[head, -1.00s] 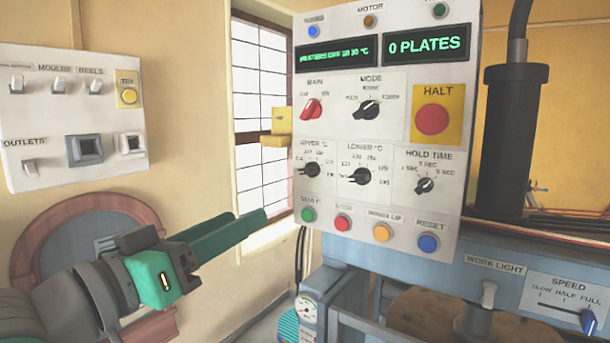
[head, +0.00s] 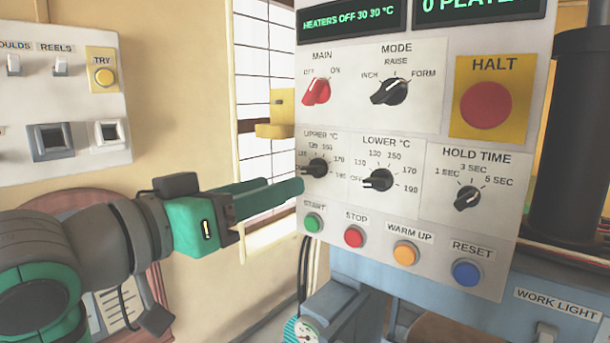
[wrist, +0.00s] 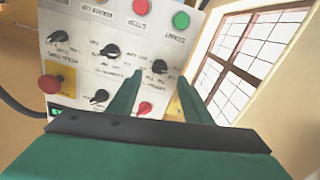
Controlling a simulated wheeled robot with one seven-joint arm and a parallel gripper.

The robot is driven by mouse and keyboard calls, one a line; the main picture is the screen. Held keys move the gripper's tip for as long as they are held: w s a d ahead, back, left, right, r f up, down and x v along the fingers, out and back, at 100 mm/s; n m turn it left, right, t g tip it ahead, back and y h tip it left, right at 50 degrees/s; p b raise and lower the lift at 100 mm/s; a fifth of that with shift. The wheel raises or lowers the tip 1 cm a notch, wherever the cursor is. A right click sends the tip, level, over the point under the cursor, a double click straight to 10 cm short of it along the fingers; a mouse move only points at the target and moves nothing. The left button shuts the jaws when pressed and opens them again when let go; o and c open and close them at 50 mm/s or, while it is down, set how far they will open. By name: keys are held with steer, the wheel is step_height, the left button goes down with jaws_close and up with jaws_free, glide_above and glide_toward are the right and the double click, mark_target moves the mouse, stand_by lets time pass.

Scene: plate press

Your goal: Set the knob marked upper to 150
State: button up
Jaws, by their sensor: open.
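The knob marked upper (head: 318,168) is a black dial on the white control panel (head: 430,135). Its pointer end is toward the lower left of its scale, away from 150; the exact mark is hard to read. In the wrist view, upside down, this knob (wrist: 160,67) shows between and beyond the fingertips. My gripper (head: 286,186) is open and empty, with its green fingers just left of and slightly below the knob in the head view. I cannot tell that it touches anything. My fingers also show in the wrist view (wrist: 160,80).
The lower knob (head: 378,180) sits close to the right, the red main knob (head: 317,91) above. Start (head: 313,223) and stop (head: 354,237) buttons are below. A yellow bracket (head: 276,129) is at the panel's left edge.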

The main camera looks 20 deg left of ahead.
mark_target(314, 170)
steer(key=x, duration=0.8)
steer(key=shift+w, duration=0.15)
steer(key=c, duration=1.1)
